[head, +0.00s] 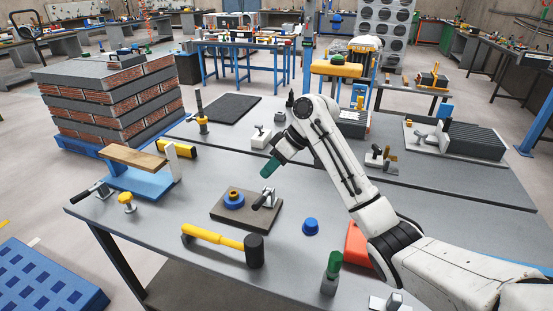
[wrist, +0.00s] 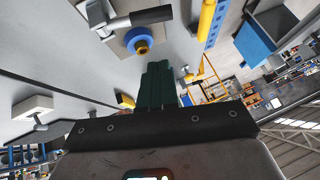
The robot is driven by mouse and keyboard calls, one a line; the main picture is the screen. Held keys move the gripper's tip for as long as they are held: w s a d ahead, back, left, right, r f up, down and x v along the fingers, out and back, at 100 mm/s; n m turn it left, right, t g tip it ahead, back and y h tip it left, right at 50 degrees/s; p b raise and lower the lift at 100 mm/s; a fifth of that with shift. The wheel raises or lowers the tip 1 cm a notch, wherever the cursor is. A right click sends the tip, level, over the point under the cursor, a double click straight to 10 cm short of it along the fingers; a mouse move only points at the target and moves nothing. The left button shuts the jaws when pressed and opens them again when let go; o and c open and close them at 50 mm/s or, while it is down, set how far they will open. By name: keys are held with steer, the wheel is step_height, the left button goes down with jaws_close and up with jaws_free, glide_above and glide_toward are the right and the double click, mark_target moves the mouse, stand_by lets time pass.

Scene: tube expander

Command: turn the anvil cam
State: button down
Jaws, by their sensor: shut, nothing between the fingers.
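A brown base plate (head: 222,214) lies on the grey table. It carries a blue round part with a brass centre (head: 234,200) and, beside it, a metal clamp with a black lever handle (head: 263,199). The wrist view shows the blue and brass part (wrist: 137,41) and the black handle (wrist: 152,16) beyond my fingertips. No part is marked as the anvil cam, so I cannot tell which piece it is. My gripper (head: 267,170) has green fingers, shut and empty, above the table behind the plate. The fingers (wrist: 157,66) are apart from the blue part.
A yellow-handled mallet (head: 215,238) lies in front of the plate. A blue cap (head: 310,227), a green-handled tool (head: 334,266) and a red object (head: 357,244) are to the right. A blue stand with a wooden board (head: 140,158) is at left. Clear table lies between these.

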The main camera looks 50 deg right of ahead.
mark_target(264, 201)
steer(key=x, duration=0.3)
steer(key=shift+w+a+f, duration=0.1)
steer(key=shift+f, duration=0.1)
steer(key=f, duration=0.2)
steer(key=f+p, duration=0.1)
steer(key=shift+s+a, duration=0.35)
steer(key=shift+s, duration=0.05)
steer(key=shift+s+a+f, duration=0.1)
steer(key=shift+f, duration=0.45)
